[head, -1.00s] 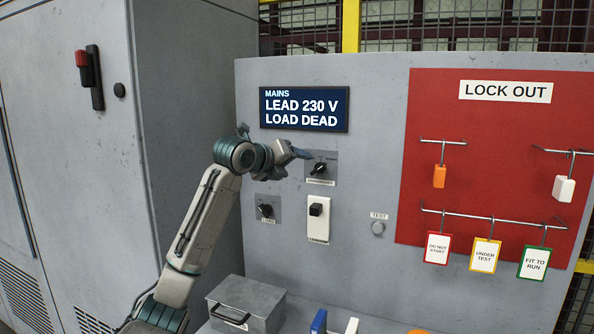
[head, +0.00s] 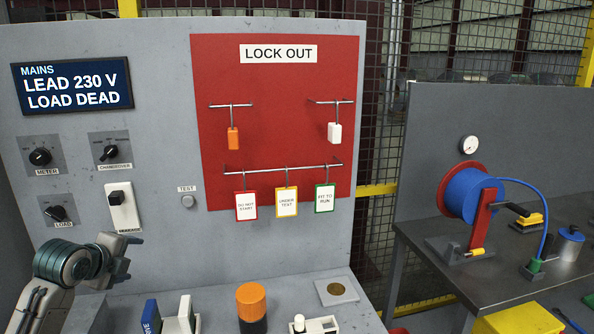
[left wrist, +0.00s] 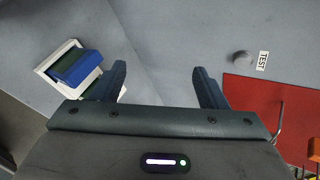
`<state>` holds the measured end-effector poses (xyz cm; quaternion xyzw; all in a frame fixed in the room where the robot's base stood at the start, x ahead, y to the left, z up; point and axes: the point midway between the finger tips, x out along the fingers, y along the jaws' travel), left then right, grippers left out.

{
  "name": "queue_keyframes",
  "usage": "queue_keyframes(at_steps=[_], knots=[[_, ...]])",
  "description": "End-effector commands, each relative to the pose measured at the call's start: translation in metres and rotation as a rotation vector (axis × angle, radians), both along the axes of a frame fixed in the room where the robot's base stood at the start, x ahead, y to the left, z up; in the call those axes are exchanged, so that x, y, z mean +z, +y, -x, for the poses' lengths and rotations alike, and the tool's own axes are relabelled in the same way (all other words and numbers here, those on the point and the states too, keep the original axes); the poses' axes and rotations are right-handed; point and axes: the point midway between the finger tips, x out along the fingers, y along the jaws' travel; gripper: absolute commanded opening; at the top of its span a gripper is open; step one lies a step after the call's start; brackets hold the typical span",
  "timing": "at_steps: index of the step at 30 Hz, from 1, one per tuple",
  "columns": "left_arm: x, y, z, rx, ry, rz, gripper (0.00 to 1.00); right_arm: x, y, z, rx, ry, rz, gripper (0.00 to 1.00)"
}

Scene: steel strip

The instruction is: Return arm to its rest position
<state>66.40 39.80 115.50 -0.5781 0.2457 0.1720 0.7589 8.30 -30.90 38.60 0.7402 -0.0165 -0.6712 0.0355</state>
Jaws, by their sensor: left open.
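My left arm (head: 60,270) comes in from the lower left in the head view. Its gripper (head: 121,265) is in front of the grey panel (head: 165,100), below the white switch plate (head: 124,205) and above the ledge. In the left wrist view the two fingers of this gripper (left wrist: 162,82) are spread apart with nothing between them. Beyond them is bare grey surface. My right gripper is in neither view.
A blue block (head: 151,317), a white block (head: 183,314) and an orange-topped cylinder (head: 251,305) stand on the ledge right of the gripper. The changeover knob (head: 109,152), load knob (head: 58,213) and red lock-out board (head: 270,130) are above. A bench (head: 410,235) stands right.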

Motion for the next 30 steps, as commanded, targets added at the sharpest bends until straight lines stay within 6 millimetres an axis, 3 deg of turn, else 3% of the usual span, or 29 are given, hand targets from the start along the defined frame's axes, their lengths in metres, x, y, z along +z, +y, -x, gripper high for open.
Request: queue_keyframes(at_steps=[1,6,12,15,21,30], knots=[[-0.034,-0.014,0.016,0.042,0.048,0.066,0.67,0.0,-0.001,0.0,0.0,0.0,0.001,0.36],[-0.122,-0.051,0.075,0.249,0.179,0.296,0.67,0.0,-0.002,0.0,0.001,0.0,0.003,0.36],[-0.201,-0.086,0.164,0.549,0.312,0.55,0.67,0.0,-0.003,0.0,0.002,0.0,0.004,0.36],[-0.229,-0.099,0.213,0.723,0.364,0.665,0.67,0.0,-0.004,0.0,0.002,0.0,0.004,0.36],[-0.259,-0.115,0.292,1.028,0.417,0.83,0.67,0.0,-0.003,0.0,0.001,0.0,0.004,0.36],[-0.271,-0.125,0.366,1.336,0.432,0.959,0.67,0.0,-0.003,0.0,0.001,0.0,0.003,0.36]])
